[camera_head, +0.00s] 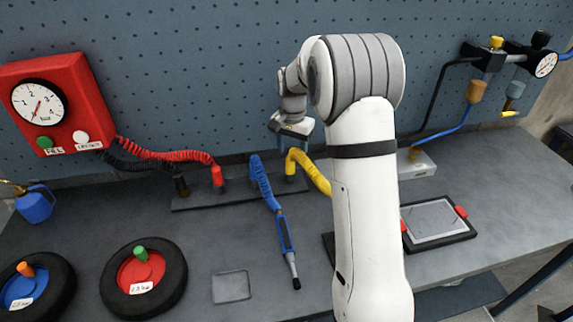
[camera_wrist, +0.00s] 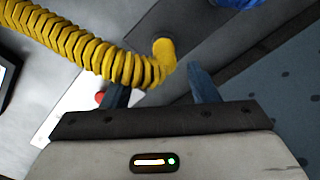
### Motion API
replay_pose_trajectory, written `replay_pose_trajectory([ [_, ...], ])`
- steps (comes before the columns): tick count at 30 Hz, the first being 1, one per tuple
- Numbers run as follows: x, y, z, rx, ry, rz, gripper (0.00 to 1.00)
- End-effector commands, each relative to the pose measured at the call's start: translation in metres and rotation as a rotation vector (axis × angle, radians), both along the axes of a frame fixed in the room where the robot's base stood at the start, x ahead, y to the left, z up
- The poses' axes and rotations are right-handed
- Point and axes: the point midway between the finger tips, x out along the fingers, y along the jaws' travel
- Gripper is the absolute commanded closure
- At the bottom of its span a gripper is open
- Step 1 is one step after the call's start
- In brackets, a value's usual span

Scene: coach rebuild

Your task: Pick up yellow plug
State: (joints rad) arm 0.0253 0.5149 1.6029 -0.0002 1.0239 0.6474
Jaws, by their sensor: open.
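The yellow plug (camera_wrist: 164,52) stands in a dark base in the wrist view, with a yellow coiled hose (camera_wrist: 95,50) running from it to the upper left. My gripper (camera_wrist: 156,77) is open and empty. Its two blue-grey fingers point toward the plug, one to each side of it in the picture; I cannot tell whether they reach around it. In the head view my gripper (camera_head: 291,133) is just above the yellow plug (camera_head: 292,158) on the dark strip along the wall. My arm hides part of the yellow hose.
A tablet-like panel (camera_head: 435,220) lies to the right. The pegboard wall (camera_head: 190,70) is close behind my gripper.

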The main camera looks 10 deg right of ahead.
Motion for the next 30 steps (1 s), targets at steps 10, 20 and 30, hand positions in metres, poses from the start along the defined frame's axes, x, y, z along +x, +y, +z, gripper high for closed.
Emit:
replay_pose_trajectory([
  [10,0.004,0.003,-0.046,0.000,0.002,0.000,0.46],
  [20,0.004,0.003,-0.050,0.000,0.000,0.000,0.49],
  [30,0.004,0.002,-0.050,0.000,0.000,-0.001,0.77],
])
